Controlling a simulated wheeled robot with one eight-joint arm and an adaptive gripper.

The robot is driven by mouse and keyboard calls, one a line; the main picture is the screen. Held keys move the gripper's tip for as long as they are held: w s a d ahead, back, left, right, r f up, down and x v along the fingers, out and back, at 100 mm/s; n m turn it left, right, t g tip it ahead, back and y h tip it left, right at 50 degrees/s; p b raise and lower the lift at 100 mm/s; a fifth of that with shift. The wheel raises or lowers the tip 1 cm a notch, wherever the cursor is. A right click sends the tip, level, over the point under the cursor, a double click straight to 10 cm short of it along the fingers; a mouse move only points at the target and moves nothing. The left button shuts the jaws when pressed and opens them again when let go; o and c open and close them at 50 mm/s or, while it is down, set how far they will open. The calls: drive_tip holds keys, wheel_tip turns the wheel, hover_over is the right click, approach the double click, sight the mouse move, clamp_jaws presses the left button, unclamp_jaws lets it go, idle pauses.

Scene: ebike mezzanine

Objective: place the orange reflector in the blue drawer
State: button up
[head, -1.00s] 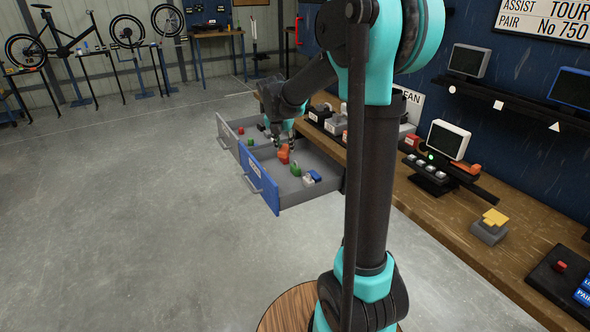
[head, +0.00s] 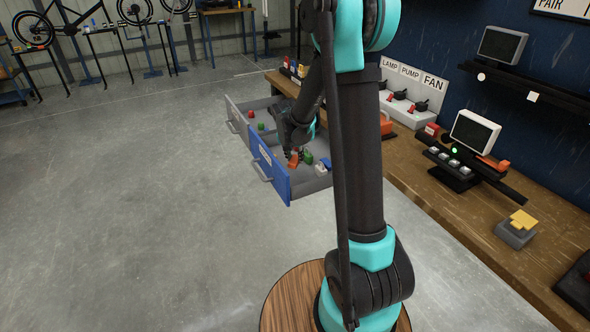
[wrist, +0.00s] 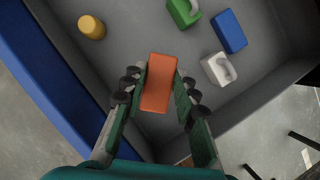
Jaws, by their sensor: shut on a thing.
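The orange reflector (wrist: 158,83) is a flat orange block between the two fingers of my gripper (wrist: 158,90) in the wrist view. My gripper is shut on its sides. In the head view the reflector (head: 294,159) shows low in the open blue drawer (head: 272,172), close behind its blue front, below my gripper (head: 293,150). I cannot tell whether it touches the drawer floor. The blue drawer front (wrist: 50,75) runs along the left of the wrist view. The fingers partly hide the reflector's edges.
The drawer also holds a yellow cylinder (wrist: 92,27), a green piece (wrist: 184,12), a blue block (wrist: 229,31) and a white handled piece (wrist: 218,69). A grey drawer (head: 236,116) stands open beyond. The workbench (head: 440,205) lies right. Bare floor (head: 130,210) lies left.

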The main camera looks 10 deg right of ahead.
sight(295, 176)
drive_tip(key=shift+f, duration=3)
drive_tip(key=o, duration=1)
drive_tip(key=shift+o, duration=0.2)
